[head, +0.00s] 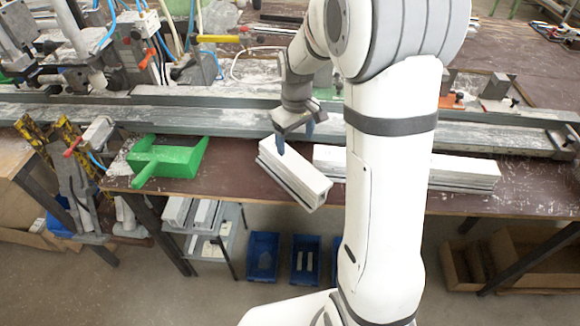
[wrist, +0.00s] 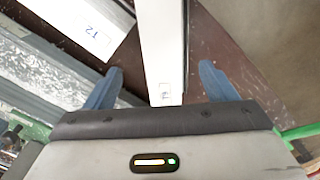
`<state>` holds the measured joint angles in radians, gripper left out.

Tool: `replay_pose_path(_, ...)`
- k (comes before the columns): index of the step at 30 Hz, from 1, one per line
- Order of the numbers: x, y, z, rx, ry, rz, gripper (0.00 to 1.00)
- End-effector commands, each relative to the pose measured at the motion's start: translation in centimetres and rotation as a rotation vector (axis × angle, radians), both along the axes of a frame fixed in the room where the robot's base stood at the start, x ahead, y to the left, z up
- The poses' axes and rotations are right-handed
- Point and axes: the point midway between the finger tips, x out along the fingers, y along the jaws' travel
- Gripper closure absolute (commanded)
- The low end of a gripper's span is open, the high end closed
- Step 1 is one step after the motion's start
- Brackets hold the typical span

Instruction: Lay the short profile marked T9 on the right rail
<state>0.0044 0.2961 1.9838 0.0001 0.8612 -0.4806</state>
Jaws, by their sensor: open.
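A short white profile (head: 293,175) lies aslant near the bench's front edge in the head view, its near end at or over the edge. My gripper (head: 295,136) is above its far end. In the wrist view the open blue fingers of my gripper (wrist: 160,72) stand on either side of this white profile (wrist: 163,30), with gaps on both sides. Its small label is too small to read. A second white profile (wrist: 75,20) beside it carries a mark that looks like T2. Long grey rails (head: 240,117) run along the bench; I cannot tell which is the right rail.
White profiles (head: 465,170) lie to the right, partly hidden by my arm. A green dustpan (head: 170,157) lies left of the short profile. Clamp machinery (head: 120,50) stands at the back left. Blue bins (head: 263,256) are under the bench. Bare bench top shows at the right front.

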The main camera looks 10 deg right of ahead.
Motion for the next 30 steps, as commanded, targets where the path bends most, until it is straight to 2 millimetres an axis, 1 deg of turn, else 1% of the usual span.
replay_pose_path(3,-0.1,0.0,-1.4,-0.001,0.005,0.000,0.22)
replay_pose_path(8,0.0,0.1,-3.1,0.000,0.004,-0.001,0.22)
replay_pose_path(13,0.1,0.3,-5.8,0.000,0.006,-0.002,0.22)
replay_pose_path(16,0.1,0.3,-6.8,0.000,0.003,-0.002,0.22)
replay_pose_path(19,0.2,0.3,-7.2,0.000,0.001,-0.003,0.22)
replay_pose_path(25,0.2,0.2,-7.3,0.000,0.000,-0.003,0.23)
replay_pose_path(30,0.2,0.2,-7.2,0.000,0.000,-0.004,0.37)
